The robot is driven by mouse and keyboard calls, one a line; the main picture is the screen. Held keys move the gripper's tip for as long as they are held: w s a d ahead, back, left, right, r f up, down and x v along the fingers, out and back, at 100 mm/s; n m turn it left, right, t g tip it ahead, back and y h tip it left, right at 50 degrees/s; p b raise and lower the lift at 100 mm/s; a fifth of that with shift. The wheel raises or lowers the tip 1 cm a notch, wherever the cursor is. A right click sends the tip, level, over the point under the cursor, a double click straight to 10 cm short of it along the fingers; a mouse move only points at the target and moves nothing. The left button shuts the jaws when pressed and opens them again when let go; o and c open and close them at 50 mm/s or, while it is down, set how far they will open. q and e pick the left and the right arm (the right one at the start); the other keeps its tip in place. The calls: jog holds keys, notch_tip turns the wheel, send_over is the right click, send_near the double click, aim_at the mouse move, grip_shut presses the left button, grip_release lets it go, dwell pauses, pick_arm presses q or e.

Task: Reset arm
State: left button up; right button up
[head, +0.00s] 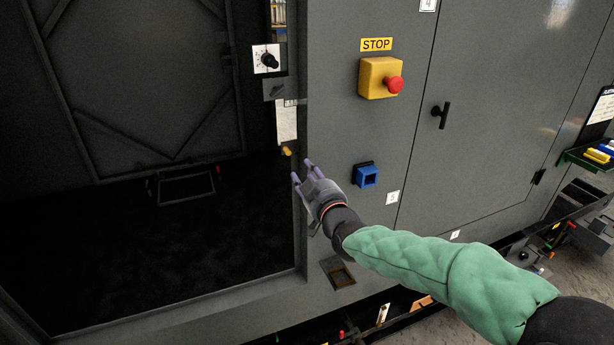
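My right gripper (302,172) is in front of the grey enclosure (335,115), at the right edge of its dark opening. Its arm comes in from the lower right in a green padded sleeve. The two purple-tipped fingers stand apart with nothing visible between them. A small yellow-orange knob (286,151) shows just above and left of the fingertips; I cannot tell whether they touch it. My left gripper is not in view.
A yellow box with a red stop button (394,84) and a blue square socket (367,176) stick out from the panel. A black door handle (441,115) is to the right. A rotary switch (267,59) is upper left. A green tray (577,158) hangs at far right.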

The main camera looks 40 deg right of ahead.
dwell(0.6)
jog(key=a+f+g+y, duration=0.25)
jog(key=a+f, duration=0.25)
jog(key=f, duration=0.7)
jog(key=a+f+m+g+y, duration=0.1)
jog(key=a+f+g, duration=0.3)
jog(key=f, duration=0.8)
jog(key=a+f+g+y, duration=0.2)
jog(key=a+f, duration=0.4)
jog(key=f, duration=0.6)
jog(key=s+a+f+g+y, duration=0.1)
jog(key=s+a+f+g, duration=0.1)
jog(key=s+a+f, duration=0.2)
jog(key=s+a+f+g+y, duration=0.1)
jog(key=s+a+f+g, duration=0.2)
jog(key=s+f, duration=0.7)
jog(key=s+a+f+m+g+y, duration=0.1)
jog(key=s+a+f+g, duration=0.2)
jog(key=s+a+f, duration=0.3)
jog(key=s+a, duration=0.1)
jog(key=s, duration=0.2)
jog(key=shift+f, duration=0.4)
jog(key=shift+o, duration=0.4)
jog(key=shift+g, duration=0.25)
